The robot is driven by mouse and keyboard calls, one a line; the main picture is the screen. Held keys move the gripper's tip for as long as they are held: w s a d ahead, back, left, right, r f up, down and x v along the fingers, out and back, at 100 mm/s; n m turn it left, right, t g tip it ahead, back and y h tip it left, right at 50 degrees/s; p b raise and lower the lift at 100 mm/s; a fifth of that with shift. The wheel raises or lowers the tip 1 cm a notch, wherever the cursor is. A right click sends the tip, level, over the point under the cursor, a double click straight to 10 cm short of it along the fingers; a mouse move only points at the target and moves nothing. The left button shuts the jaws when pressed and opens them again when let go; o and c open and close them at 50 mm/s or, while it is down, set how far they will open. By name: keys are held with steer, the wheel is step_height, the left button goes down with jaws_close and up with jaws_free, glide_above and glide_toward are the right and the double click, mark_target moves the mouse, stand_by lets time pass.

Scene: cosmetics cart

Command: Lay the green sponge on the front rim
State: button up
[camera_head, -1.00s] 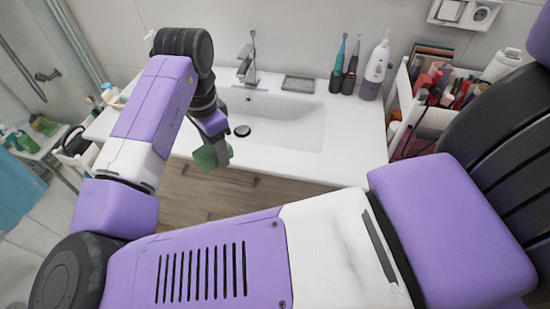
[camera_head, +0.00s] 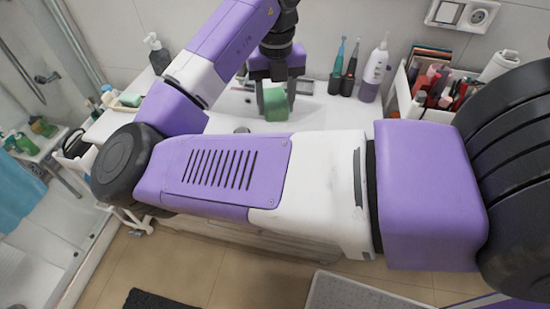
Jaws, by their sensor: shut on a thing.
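My gripper (camera_head: 275,90) points down over the white sink basin and is shut on the green sponge (camera_head: 276,105). The sponge hangs between the two dark fingers, above or near the front part of the basin. I cannot tell whether it touches anything below. The front rim of the sink is mostly hidden behind my own arm. A bare part of the white sink top (camera_head: 335,112) shows to the right of the gripper.
Two toothbrushes (camera_head: 344,75) and a white and purple bottle (camera_head: 374,72) stand at the back right of the sink. A cart (camera_head: 402,95) full of cosmetics is further right.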

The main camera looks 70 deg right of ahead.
step_height(320, 180, down, 19)
steer(key=shift+p, duration=0.45)
steer(key=shift+f, duration=0.2)
steer(key=o, duration=1.2)
steer(key=shift+r, duration=0.15)
